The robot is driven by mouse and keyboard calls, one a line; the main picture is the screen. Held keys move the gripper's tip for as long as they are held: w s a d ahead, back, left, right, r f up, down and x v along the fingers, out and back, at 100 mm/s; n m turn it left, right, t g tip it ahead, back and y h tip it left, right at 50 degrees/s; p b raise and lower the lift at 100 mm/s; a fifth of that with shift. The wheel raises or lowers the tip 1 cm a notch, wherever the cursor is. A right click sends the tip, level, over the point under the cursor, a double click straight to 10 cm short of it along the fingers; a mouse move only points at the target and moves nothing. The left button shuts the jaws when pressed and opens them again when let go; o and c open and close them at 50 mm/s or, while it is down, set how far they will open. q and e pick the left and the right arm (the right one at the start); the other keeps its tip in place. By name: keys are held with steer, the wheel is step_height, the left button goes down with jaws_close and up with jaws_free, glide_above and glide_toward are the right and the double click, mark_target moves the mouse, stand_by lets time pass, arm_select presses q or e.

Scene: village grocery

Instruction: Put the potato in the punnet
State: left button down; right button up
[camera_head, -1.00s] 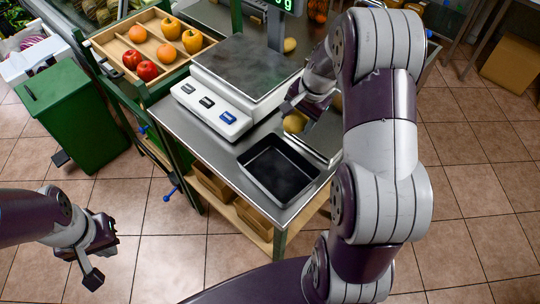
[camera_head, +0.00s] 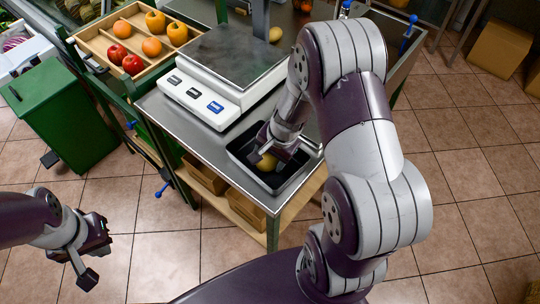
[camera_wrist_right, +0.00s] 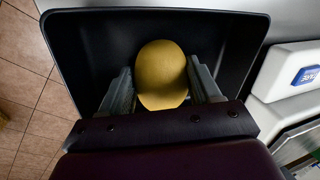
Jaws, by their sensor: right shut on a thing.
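The yellow-brown potato (camera_wrist_right: 162,75) is between the two fingers of my right gripper (camera_wrist_right: 164,90) in the right wrist view. In the head view the potato (camera_head: 266,162) shows partly below the fingers of my right gripper (camera_head: 279,154). My right gripper is shut on it, over the inside of the black punnet (camera_head: 236,157). The punnet's dark wall (camera_wrist_right: 255,50) surrounds the potato in the wrist view. I cannot tell whether the potato touches the punnet's floor. My left gripper (camera_head: 96,257) is open and empty at the lower left, away from the table.
A white scale (camera_head: 212,112) stands on the metal table behind the punnet. A wooden tray (camera_head: 98,52) of apples and oranges is at the upper left. A green bin (camera_head: 60,115) stands on the floor at left. Another yellow-brown item (camera_head: 276,34) lies behind the scale.

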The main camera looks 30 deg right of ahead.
steer(key=o, duration=1.2)
steer(key=shift+f, duration=0.1)
steer(key=shift+c, duration=0.2)
steer(key=shift+r+p, duration=0.35)
steer(key=p+v, duration=0.3)
steer(key=v, duration=0.8)
steer(key=s+a+r+n+g+h, duration=0.1)
steer(key=s+a+n, duration=0.5)
steer(key=n, duration=0.6)
steer(key=shift+s+a+r+h, duration=0.3)
steer(key=shift+a+r, duration=0.1)
steer(key=shift+r, duration=0.05)
steer(key=shift+c, duration=0.3)
